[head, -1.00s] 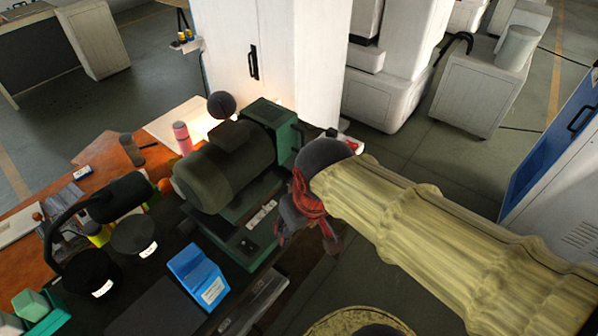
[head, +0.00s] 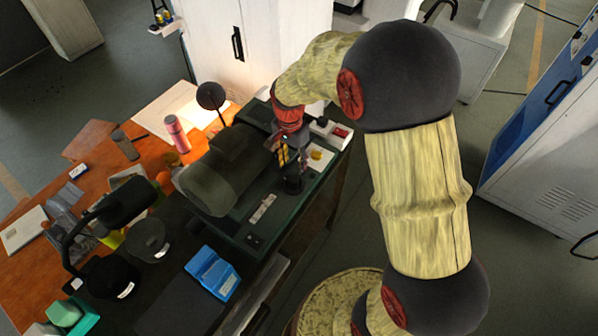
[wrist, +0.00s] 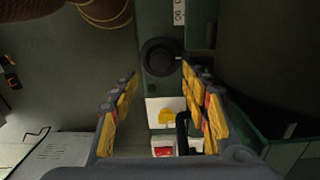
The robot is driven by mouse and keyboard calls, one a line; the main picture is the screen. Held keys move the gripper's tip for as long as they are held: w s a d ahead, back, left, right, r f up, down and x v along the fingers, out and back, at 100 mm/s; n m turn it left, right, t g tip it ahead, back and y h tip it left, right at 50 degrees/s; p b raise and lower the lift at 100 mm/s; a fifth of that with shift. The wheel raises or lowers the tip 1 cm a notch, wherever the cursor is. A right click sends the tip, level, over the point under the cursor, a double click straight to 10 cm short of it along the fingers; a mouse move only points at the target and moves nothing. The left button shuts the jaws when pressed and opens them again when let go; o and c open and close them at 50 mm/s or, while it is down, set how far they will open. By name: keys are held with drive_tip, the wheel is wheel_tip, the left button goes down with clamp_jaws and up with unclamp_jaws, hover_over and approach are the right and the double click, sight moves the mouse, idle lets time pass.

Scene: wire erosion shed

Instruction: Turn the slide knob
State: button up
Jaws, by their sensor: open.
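A round black knob (wrist: 161,56), which I take to be the slide knob, sits on the green machine bed (wrist: 150,20) in the wrist view, just beyond my fingertips. In the head view the knob (head: 293,184) stands on the bed to the right of the big dark motor-like cylinder. My gripper (wrist: 158,76) is open and empty, with its yellow-padded fingers on either side of the view; the right finger looks closest to the knob. In the head view my gripper (head: 287,152) hangs over the bed, partly dark. I cannot tell whether it touches the knob.
The dark cylinder (head: 215,178) stands left of my gripper. A white box with a red part (head: 331,132) and a white plate with a yellow mark (head: 318,156) lie behind the knob. A blue box (head: 212,272) stands on the bench at the front. A white cabinet (head: 270,50) stands behind.

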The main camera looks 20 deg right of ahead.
sight(293, 179)
drive_tip(key=shift+m, duration=0.7)
drive_tip(key=shift+f, duration=0.15)
wheel_tip(293, 179, down, 8)
drive_tip(key=shift+r, duration=0.2)
drive_tip(key=c, duration=0.3)
drive_tip(key=c, duration=0.8)
drive_tip(key=shift+c, duration=0.3)
